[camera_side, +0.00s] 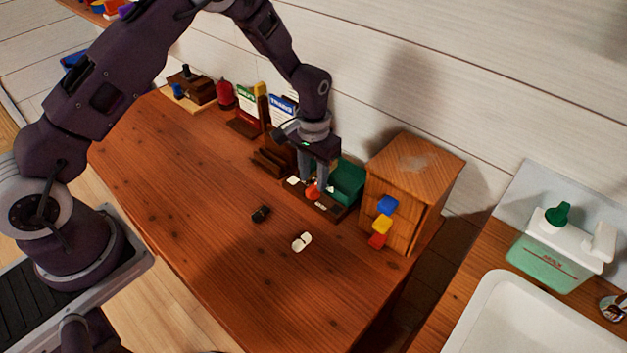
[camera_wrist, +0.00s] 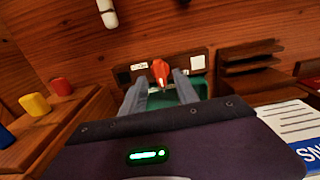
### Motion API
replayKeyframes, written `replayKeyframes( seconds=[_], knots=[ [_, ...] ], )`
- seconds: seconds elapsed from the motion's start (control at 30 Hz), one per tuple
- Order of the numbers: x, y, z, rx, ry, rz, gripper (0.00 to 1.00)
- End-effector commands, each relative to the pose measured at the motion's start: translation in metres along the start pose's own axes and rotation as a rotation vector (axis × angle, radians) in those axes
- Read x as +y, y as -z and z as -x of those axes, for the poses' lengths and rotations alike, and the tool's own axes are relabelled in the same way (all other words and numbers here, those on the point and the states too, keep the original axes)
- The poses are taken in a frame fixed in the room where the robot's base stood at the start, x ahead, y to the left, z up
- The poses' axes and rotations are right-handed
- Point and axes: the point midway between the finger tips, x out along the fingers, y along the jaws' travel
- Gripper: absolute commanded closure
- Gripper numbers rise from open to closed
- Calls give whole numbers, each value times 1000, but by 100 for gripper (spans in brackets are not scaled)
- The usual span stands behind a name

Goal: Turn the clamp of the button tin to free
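The button tin is a dark green box (camera_side: 348,180) with a brown strip along its front; its green body (camera_wrist: 160,100) is partly hidden behind my fingers in the wrist view. The clamp is a red-orange knob (camera_side: 312,191) on that strip. My gripper (camera_side: 314,184) points down at the clamp. In the wrist view its fingers (camera_wrist: 160,80) stand apart, one on each side of the clamp, with narrow gaps visible. Contact cannot be told.
A wooden cabinet (camera_side: 410,190) with blue, yellow and red knobs stands close to the right of the tin. A stepped brown rack (camera_side: 272,160) and upright cards (camera_side: 283,108) stand to its left. The tabletop's front is mostly clear.

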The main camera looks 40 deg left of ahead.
Motion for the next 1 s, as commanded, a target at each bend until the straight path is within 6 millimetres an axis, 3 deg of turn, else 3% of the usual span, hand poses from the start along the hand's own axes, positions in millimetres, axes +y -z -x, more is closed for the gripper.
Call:
replayKeyframes(
  seconds=[0.2,0.57,0.63,0.67,0.77,0.8,0.9,1.0],
  knots=[
    [0,1,42,4,0,0,64],
    [0,0,50,2,0,0,64],
    [0,-1,64,16,-2,0,64],
    [-1,-3,78,28,-3,1,64],
    [-5,-23,147,98,-11,0,64],
    [-8,-38,179,130,-14,-1,64],
    [-13,-88,244,213,-18,-5,64],
    [-18,-148,289,295,-19,-8,64]
  ],
)
